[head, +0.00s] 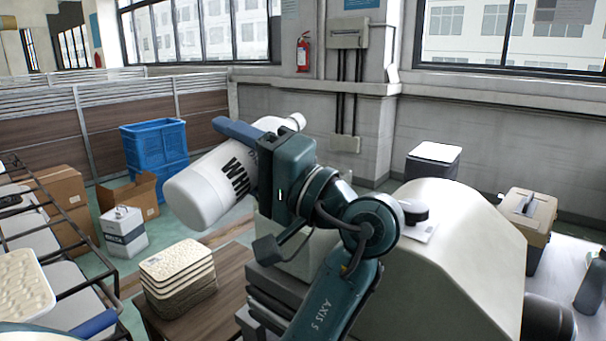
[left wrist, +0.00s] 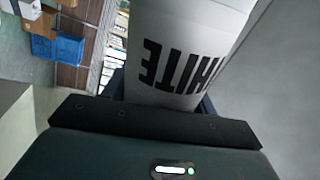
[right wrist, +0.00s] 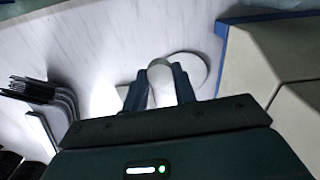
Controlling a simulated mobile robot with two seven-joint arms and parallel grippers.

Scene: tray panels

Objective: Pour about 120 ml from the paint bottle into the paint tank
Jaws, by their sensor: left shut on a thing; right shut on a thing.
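The white paint bottle (head: 203,192), marked WHITE, is tilted in the head view, its base at lower left and its narrow neck higher at right. My left gripper (head: 245,160) is shut around its body and holds it in the air. The bottle (left wrist: 185,50) fills the upper middle of the left wrist view. My right gripper (right wrist: 160,92) is shut on a small pale rounded thing (right wrist: 160,72), above a light surface with a pale disc (right wrist: 192,66). I cannot tell for sure which thing is the paint tank. No pouring liquid shows.
A large cream housing (head: 455,265) stands at right, a tan box (head: 527,215) behind it. Stacked pale trays (head: 178,268) sit on a wooden table at lower middle. A wire rack (head: 60,235) is at left. Blue crates (head: 155,150) and cardboard boxes (head: 132,195) stand on the floor.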

